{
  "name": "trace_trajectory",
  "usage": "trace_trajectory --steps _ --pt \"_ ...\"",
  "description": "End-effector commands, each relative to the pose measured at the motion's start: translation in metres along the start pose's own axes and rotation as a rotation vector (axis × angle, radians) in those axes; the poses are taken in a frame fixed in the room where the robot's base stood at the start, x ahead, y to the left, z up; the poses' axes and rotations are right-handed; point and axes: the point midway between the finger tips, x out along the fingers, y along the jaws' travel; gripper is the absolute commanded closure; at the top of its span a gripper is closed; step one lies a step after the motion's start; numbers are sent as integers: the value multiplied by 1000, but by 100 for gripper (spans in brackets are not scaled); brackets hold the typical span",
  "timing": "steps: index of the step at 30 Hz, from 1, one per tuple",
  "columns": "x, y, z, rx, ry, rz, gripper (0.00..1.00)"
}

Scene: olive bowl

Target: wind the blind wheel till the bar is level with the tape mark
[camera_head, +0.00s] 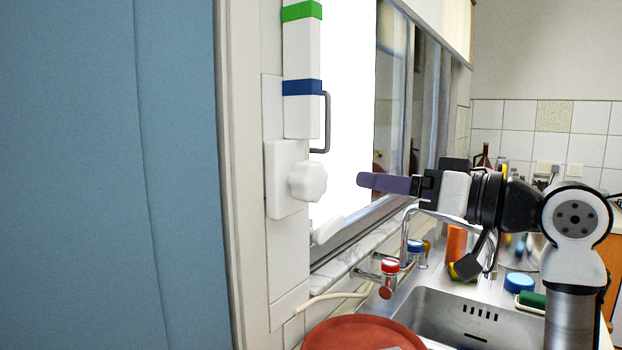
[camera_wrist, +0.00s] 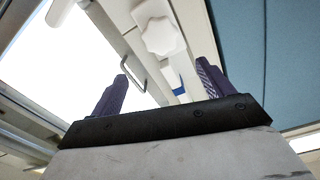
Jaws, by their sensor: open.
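The blind wheel (camera_head: 308,181) is a white lobed knob on a white plate on the window frame. It also shows in the wrist view (camera_wrist: 160,36), beyond the fingertips. Above it a white upright strip carries a green band (camera_head: 302,11) and, lower, a blue band (camera_head: 302,87). The blue band shows partly between the fingers in the wrist view (camera_wrist: 179,91). I cannot tell which band is the bar and which the tape mark. My gripper (camera_head: 363,180) is open and empty, with purple fingers, right of the wheel and apart from it.
A grey handle (camera_head: 326,122) sticks out beside the strip. A white lever (camera_head: 327,229) is below the wheel. A sink (camera_head: 465,318) with a tap (camera_head: 404,240) lies below my arm, with a red round thing (camera_head: 365,335) at front. A blue panel (camera_head: 110,180) fills the left.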

Motion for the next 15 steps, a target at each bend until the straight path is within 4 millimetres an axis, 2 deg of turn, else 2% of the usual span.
trace_trajectory --steps 4,7,15 --pt "7 -3 5 5 -24 -20 20" --pt "20 -4 4 5 -24 -20 20" --pt "77 -5 4 5 -23 -18 20"
